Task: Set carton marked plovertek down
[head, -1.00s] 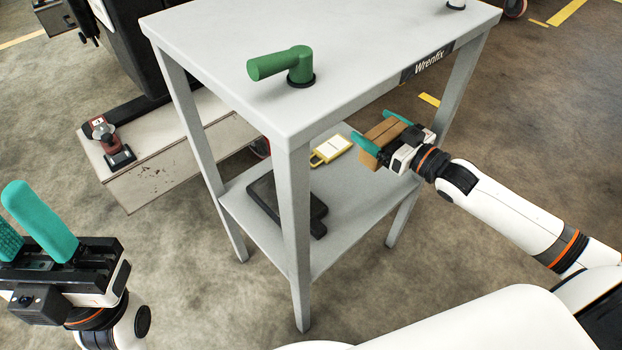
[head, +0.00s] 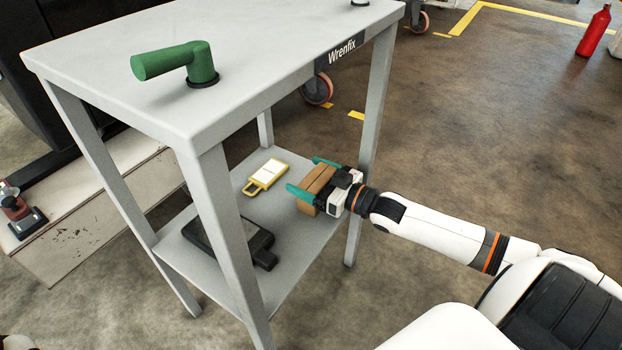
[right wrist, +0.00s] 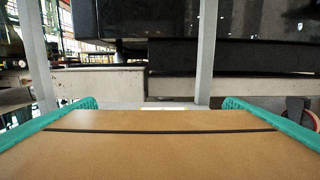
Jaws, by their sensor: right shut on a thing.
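The brown cardboard carton (head: 312,188) is between the teal fingers of my right gripper (head: 314,178), which is shut on it. The carton is over the right part of the trolley's lower shelf (head: 292,232); I cannot tell whether it touches the shelf. No plovertek marking is readable. In the right wrist view the carton (right wrist: 160,150) fills the bottom, with a dark line across its top and a teal finger at each side.
A yellow-framed tag (head: 265,175) and a black clipboard-like object (head: 230,240) lie on the lower shelf. The trolley's grey top (head: 270,50) and legs (head: 225,235) surround the space. A green handle (head: 185,65) is on top. A red bottle (head: 594,30) stands far right.

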